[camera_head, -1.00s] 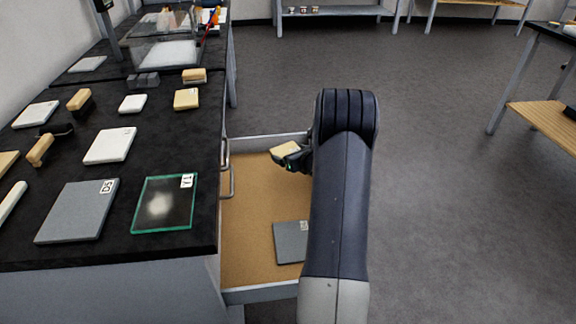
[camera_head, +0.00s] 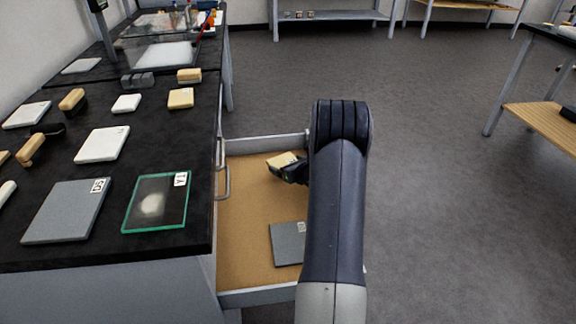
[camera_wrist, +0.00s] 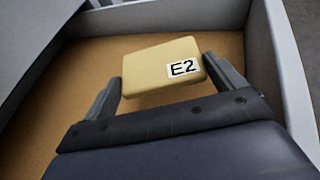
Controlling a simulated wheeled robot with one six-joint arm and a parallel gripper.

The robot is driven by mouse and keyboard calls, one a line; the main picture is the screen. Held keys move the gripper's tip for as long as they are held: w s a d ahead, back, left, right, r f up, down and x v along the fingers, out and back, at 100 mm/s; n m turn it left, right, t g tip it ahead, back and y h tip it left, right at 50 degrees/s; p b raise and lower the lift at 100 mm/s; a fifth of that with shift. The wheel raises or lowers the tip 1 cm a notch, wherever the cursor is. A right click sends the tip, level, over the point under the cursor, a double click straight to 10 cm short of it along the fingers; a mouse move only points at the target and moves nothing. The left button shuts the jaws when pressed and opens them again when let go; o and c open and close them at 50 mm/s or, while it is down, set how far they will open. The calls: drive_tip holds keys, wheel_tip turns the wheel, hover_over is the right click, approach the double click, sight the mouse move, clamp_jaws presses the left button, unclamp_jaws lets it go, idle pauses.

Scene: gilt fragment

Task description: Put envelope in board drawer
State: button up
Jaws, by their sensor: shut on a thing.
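A tan envelope (camera_head: 281,160) labelled E2 is held between the two fingers of my gripper (camera_head: 288,168). In the wrist view the envelope (camera_wrist: 150,66) lies flat between the fingertips of my gripper (camera_wrist: 163,72), with its label facing up. The drawer (camera_head: 245,205) is pulled open, with a brown bottom and pale grey walls. The envelope is over the far part of the drawer, inside its outline. I cannot tell whether it touches the bottom. My arm hides the drawer's right side.
A grey plate (camera_head: 287,246) lies in the near part of the drawer. The black counter (camera_head: 115,255) at left holds a grey slab (camera_head: 65,210), a green-edged glass plate (camera_head: 155,205) and several white and tan blocks. Brown drawer bottom is bare around the envelope.

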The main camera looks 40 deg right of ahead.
drive_tip(key=o, duration=0.7)
drive_tip(key=shift+r+p, duration=0.55)
drive_tip(key=shift+p, duration=0.25)
drive_tip(key=p+v, duration=0.1)
drive_tip(key=v, duration=1.1)
